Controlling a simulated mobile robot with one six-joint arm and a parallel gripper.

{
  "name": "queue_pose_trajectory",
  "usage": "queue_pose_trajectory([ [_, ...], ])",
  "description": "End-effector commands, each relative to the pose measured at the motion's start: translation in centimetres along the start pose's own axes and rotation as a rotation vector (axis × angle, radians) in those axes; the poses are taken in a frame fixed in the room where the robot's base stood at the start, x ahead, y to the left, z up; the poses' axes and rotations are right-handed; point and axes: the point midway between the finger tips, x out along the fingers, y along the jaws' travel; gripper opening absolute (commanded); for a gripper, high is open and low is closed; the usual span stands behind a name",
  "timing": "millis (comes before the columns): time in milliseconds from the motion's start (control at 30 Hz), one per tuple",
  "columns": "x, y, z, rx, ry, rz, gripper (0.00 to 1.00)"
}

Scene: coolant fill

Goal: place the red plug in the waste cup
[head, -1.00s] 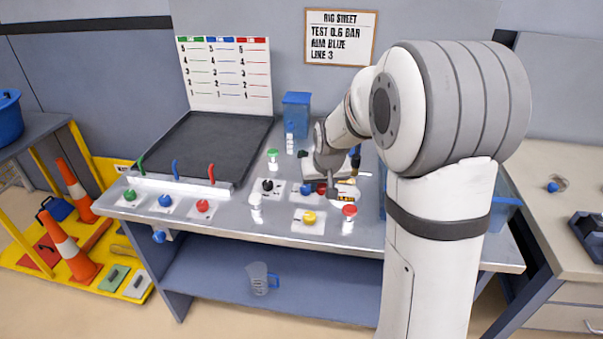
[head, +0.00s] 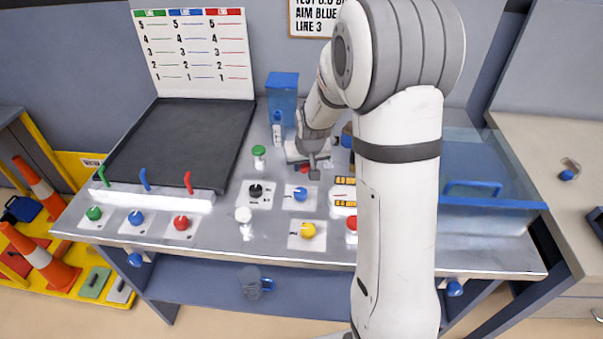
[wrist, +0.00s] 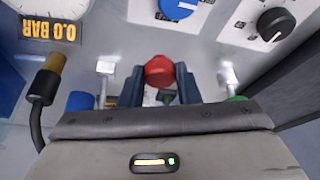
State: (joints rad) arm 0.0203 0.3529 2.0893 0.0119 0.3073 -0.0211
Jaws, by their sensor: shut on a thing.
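The red plug (wrist: 159,70) is between the two dark fingers of my gripper (wrist: 159,82) in the wrist view. My gripper is shut on it. In the head view my gripper (head: 313,168) is low over the back middle of the metal bench, with a bit of red (head: 302,168) beside its tip. Whether the plug touches anything below is not clear. I cannot tell for certain which thing is the waste cup. A tall blue container (head: 282,95) stands at the back of the bench, left of my gripper. A clear jug with a blue handle (head: 252,283) is on the lower shelf.
Blue (head: 300,194), black (head: 256,191) and yellow (head: 308,230) knobs sit in front of my gripper. A green-capped bottle (head: 259,155) stands to its left. A dark tray (head: 185,140) fills the left back. A clear blue tub (head: 490,215) is at right, behind my arm.

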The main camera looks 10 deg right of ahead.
Motion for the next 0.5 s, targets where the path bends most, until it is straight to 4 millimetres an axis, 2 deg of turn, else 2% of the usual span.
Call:
queue_pose_trajectory([
  [300,3.5,-0.2,1.5,-0.003,-0.002,-0.001,0.15],
  [500,3.7,-0.2,1.5,-0.004,0.001,-0.001,0.15],
])
